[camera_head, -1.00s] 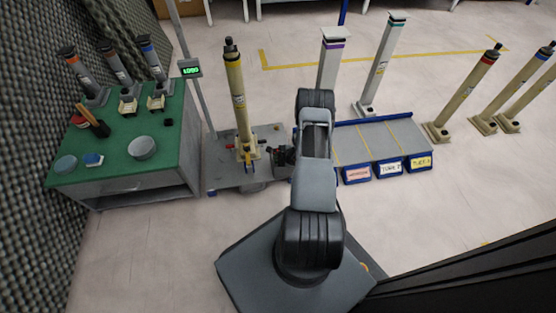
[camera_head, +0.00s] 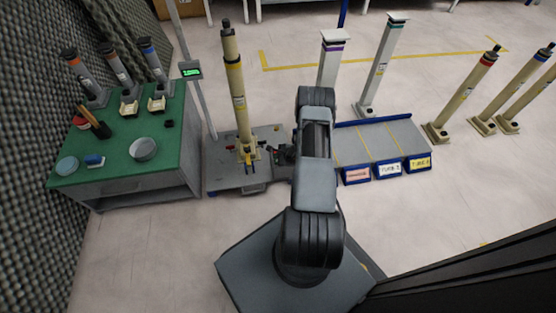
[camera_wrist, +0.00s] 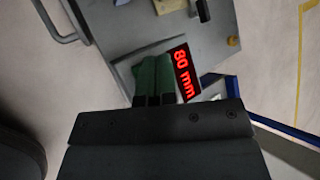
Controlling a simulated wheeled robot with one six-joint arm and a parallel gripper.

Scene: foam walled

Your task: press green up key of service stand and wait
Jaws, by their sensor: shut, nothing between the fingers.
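The service stand (camera_head: 225,176) is a grey platform with a tall tan column (camera_head: 237,95) upright on it, its narrower upper tube raised. In the wrist view the stand's grey top (camera_wrist: 125,30) carries a red-lit display (camera_wrist: 184,72) reading "80 mm". My gripper (camera_wrist: 154,62) is shut and empty, its fingers together beside that display. The finger area looks green, and I cannot make out the green up key separately from it. In the head view my gripper (camera_head: 282,155) is small and dark at the stand's right side. Contact with the key is hidden.
A green-topped bench (camera_head: 115,150) with short columns and a bowl (camera_head: 143,149) stands left. A green-lit readout (camera_head: 190,70) is on a pole behind the stand. A grey rack (camera_head: 375,140) with labelled blue-edged bays is on the right, and more columns (camera_head: 462,95) stand beyond it.

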